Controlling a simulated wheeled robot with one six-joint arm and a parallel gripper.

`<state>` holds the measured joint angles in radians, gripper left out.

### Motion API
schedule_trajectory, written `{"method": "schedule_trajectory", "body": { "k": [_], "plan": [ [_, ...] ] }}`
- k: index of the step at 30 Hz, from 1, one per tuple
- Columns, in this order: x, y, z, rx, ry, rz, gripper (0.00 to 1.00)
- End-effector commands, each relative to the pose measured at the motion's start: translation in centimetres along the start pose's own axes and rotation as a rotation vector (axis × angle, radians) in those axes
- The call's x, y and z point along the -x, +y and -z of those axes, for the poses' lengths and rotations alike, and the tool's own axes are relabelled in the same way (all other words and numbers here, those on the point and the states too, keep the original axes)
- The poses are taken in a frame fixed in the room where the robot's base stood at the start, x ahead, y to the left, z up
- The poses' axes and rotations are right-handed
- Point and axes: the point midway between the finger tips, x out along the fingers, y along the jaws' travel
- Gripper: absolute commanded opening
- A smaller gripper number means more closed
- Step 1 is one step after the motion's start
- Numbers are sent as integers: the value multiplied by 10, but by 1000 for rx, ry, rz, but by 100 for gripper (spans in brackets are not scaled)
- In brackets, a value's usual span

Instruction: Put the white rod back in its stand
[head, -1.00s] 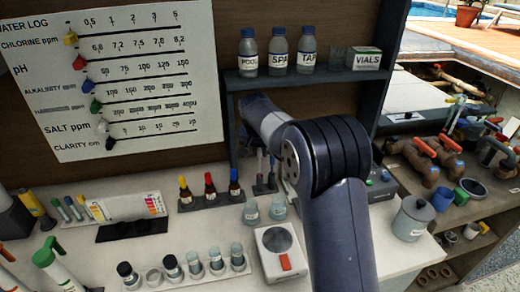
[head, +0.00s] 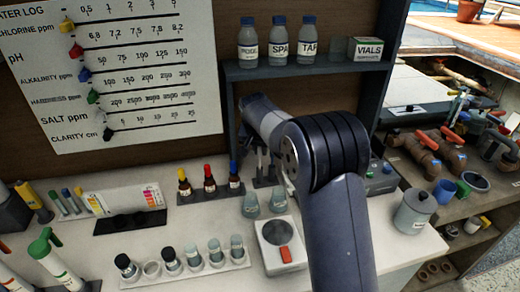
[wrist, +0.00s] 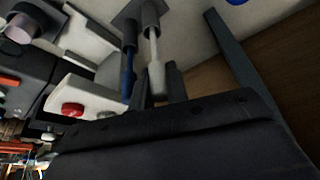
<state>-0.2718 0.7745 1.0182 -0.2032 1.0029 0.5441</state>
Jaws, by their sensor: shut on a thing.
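In the wrist view, my gripper (wrist: 160,88) is shut on the pale handle of the white rod (wrist: 155,52). The rod's shaft runs to a dark tube of the stand (wrist: 150,14). Its end seems to be at or inside that tube, but I cannot tell how deep. A blue rod (wrist: 128,68) lines up with the other dark tube, beside the white one. In the head view the stand (head: 264,183) is on the white counter, just left of my arm, with thin rods above it.
Dropper bottles (head: 209,181) in a rack stand left of the stand. Small jars (head: 250,204) and a white scale-like device (head: 281,246) are in front. A shelf with bottles (head: 279,42) is above. A grey pot (head: 415,211) stands to the right.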

Motion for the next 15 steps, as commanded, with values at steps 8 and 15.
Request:
{"method": "schedule_trajectory", "body": {
  "k": [8, 15],
  "plan": [
    [-2, 0, -1, 0, 0, 0, 0],
    [-4, 0, -2, 0, 0, 0, 0]
  ]
}}
